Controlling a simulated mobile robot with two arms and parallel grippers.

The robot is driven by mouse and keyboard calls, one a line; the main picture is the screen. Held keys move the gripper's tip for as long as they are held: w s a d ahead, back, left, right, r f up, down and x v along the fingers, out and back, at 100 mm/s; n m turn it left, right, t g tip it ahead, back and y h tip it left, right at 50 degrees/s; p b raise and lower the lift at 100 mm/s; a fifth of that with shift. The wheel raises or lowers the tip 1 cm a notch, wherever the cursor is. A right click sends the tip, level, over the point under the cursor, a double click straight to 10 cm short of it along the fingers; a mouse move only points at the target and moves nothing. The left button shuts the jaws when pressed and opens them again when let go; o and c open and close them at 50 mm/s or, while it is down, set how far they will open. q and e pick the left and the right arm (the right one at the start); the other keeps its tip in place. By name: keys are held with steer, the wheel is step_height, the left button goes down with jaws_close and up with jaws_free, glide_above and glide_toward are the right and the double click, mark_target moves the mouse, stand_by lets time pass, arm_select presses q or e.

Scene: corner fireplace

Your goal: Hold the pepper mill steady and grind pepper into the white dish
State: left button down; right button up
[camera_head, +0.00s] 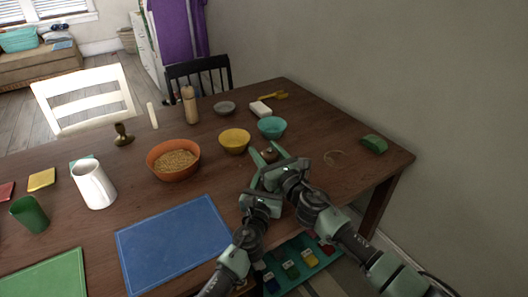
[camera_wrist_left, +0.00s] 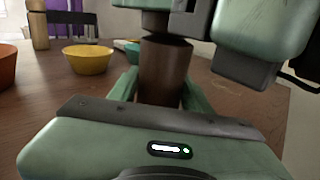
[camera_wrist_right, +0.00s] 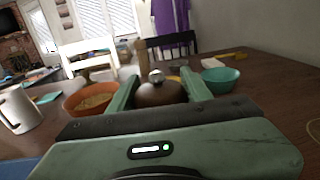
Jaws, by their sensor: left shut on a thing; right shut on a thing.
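The pepper mill is dark brown wood and stands upright. Its body (camera_wrist_left: 166,72) is between the fingers of my left gripper (camera_wrist_left: 162,97), which is shut on it. My right gripper (camera_wrist_right: 160,92) is just above and shut on the mill's rounded top (camera_wrist_right: 160,95), which has a silver knob. In the head view the top (camera_head: 269,154) shows between my right gripper's fingers; my arms hide the body. I cannot make out a white dish in any view; the mill's foot is hidden.
A yellow bowl (camera_head: 234,140), teal bowl (camera_head: 271,127) and orange bowl of grain (camera_head: 173,159) stand nearby. A white mug (camera_head: 94,184) and blue mat (camera_head: 172,243) are left. A green thing (camera_head: 374,144) lies right. A faint ring (camera_head: 335,157) marks clear table.

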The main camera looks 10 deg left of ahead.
mark_target(269, 148)
steer(key=shift+w+d+m+t+h, duration=0.15)
steer(key=shift+m+t+h, duration=0.45)
steer(key=shift+m+h, duration=0.45)
steer(key=shift+d+m+t+h, duration=0.15)
steer(key=shift+m+t+h, duration=0.45)
steer(key=shift+h, duration=0.75)
steer(key=shift+w+d+m+t+h, duration=0.15)
steer(key=shift+m+t+h, duration=0.45)
steer(key=shift+m+h, duration=0.45)
steer(key=shift+s+f+h, duration=0.1)
steer(key=shift+h, duration=0.25)
steer(key=o, duration=1.4)
step_height(269, 148, up, 10)
steer(key=shift+r, duration=0.1)
